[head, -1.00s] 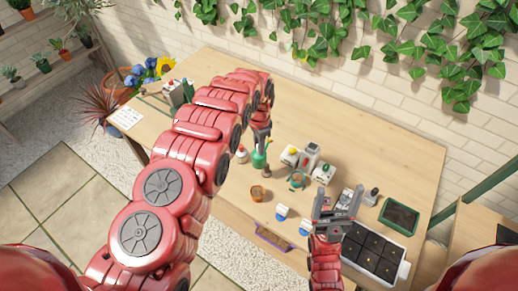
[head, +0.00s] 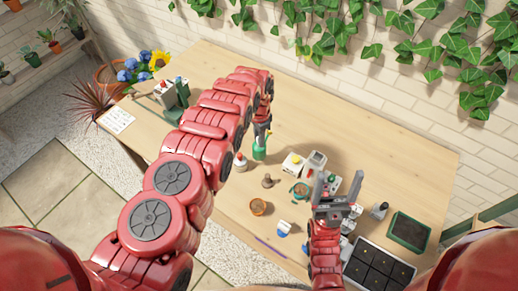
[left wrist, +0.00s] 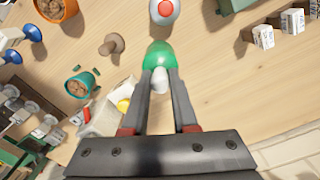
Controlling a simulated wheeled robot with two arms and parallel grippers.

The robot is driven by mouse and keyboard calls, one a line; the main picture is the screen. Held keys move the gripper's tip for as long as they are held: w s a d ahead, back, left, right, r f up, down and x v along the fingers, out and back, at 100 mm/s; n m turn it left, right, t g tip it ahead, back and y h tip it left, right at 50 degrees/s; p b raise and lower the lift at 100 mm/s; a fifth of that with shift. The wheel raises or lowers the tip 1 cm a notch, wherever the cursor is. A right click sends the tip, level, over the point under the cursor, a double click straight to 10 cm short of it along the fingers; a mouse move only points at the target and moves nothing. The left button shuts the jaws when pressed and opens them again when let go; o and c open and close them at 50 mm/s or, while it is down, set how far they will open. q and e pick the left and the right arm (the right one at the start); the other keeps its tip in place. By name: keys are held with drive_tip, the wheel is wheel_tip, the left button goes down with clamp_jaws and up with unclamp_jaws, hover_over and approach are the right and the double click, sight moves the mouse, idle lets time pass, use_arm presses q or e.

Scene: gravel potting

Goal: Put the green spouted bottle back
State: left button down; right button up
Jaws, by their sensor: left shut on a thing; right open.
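The green spouted bottle (head: 260,149) is held by my left gripper (head: 262,132), near the middle of the table. In the left wrist view the fingers (left wrist: 159,82) close around a pale upper part of the bottle (left wrist: 158,54), with its green body beyond. I cannot tell whether its base is clear of the table. A white bottle with a red top (head: 240,162) stands close to its left; it also shows in the left wrist view (left wrist: 165,10). My right gripper (head: 329,190) is open and empty over the table's right front part.
A terracotta pot (head: 258,207), a brown peg-like thing (head: 268,182) and a green-rimmed pot (head: 300,190) stand nearby. White containers (head: 293,163) are to the right. A black tray (head: 378,268) lies at front right. The table's back middle is clear.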

use_arm(q)
drive_tip(key=f+b, duration=0.3)
drive_tip(key=f, duration=0.2)
drive_tip(key=shift+w+f, duration=0.1)
drive_tip(key=shift+w, duration=0.1)
drive_tip(key=c, duration=0.7)
unclamp_jaws()
